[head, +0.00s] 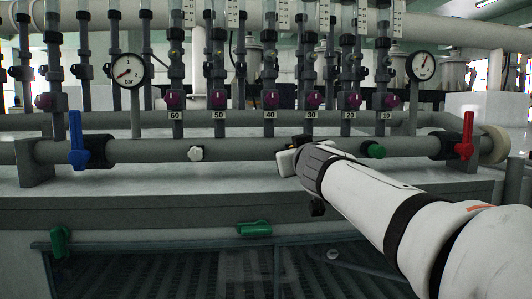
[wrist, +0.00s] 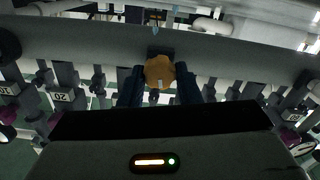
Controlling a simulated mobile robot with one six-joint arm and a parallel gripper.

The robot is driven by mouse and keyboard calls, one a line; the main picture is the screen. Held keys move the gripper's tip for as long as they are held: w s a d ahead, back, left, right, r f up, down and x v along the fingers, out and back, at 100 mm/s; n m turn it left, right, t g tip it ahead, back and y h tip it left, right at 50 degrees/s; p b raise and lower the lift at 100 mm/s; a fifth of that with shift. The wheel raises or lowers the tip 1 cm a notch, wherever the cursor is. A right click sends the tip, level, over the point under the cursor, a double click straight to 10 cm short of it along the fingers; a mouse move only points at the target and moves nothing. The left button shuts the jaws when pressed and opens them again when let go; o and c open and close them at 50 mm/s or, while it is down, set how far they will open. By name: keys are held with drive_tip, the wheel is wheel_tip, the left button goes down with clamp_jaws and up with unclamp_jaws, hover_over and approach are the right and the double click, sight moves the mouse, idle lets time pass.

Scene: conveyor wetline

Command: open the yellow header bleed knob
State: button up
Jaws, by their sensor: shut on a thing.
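The yellow header bleed knob (wrist: 159,70) shows in the wrist view as an orange-yellow lobed knob on the grey header pipe (wrist: 90,42), with a pale mark on its near edge. My gripper (wrist: 160,78) has one dark finger on each side of it and is shut on it. In the head view my gripper (head: 288,160) reaches the lower header pipe (head: 245,149) from the right, and it hides the yellow knob there.
On the same pipe are a white knob (head: 195,153), a green knob (head: 375,150), a blue-handled valve (head: 76,140) and a red-handled valve (head: 466,136). Above stand numbered vertical tubes with purple valves (head: 269,98) and two gauges (head: 128,71). Green handles (head: 254,229) sit below.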

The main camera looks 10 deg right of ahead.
drive_tip(key=n, duration=0.6)
drive_tip(key=shift+a, duration=0.1)
drive_tip(key=n, duration=0.5)
drive_tip(key=shift+f+n, duration=0.15)
drive_tip(key=shift+n, duration=0.25)
drive_tip(key=n, duration=0.5)
drive_tip(key=shift+f+n, duration=0.1)
drive_tip(key=shift+n, duration=0.2)
drive_tip(key=n, duration=0.6)
drive_tip(key=shift+f+b, duration=0.1)
drive_tip(key=shift+b, duration=0.2)
drive_tip(key=o, duration=1)
drive_tip(key=shift+s, duration=0.15)
